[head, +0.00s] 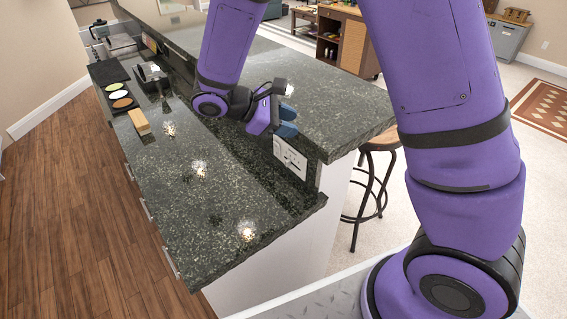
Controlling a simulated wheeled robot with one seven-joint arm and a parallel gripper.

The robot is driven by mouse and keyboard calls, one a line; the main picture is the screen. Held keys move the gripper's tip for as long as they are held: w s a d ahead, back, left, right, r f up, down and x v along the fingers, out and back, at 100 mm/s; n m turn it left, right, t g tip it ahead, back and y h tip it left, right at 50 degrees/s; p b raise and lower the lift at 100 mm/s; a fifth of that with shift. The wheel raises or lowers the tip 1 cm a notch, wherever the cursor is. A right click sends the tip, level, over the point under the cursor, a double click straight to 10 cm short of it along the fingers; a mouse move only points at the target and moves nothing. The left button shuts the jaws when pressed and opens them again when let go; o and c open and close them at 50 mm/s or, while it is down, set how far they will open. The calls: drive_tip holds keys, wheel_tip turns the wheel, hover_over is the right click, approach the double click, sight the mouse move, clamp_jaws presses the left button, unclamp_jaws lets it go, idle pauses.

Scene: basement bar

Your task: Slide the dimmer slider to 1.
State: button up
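A white wall plate (290,157) is mounted on the dark stone upright face below the raised bar top, near its front end. It has dark slots or controls, too small to make out; I cannot tell the dimmer slider or its setting. My gripper (288,121) is just above the plate, beside the raised bar top's edge. Its blue-grey fingertips show close together and look empty. I cannot tell if they are open or shut, or if they touch anything.
The raised bar top (335,110) overhangs close to my gripper. The lower counter (215,210) is clear at its front end. A wooden block (139,122) and a dark tray (106,74) with round coloured pieces lie farther back. A stool (376,185) stands at right.

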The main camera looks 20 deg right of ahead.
drive_tip(key=w+a+f+n+t+h, duration=0.2)
drive_tip(key=a+f+n+h, duration=0.25)
drive_tip(key=f, duration=0.45)
drive_tip(key=n+t+h, duration=0.1)
drive_tip(key=n+t, duration=0.3)
drive_tip(key=t, duration=0.1)
approach(286, 163)
drive_tip(key=x, duration=0.9)
drive_tip(key=shift+w+f, duration=0.1)
drive_tip(key=shift+f, duration=0.05)
clamp_jaws()
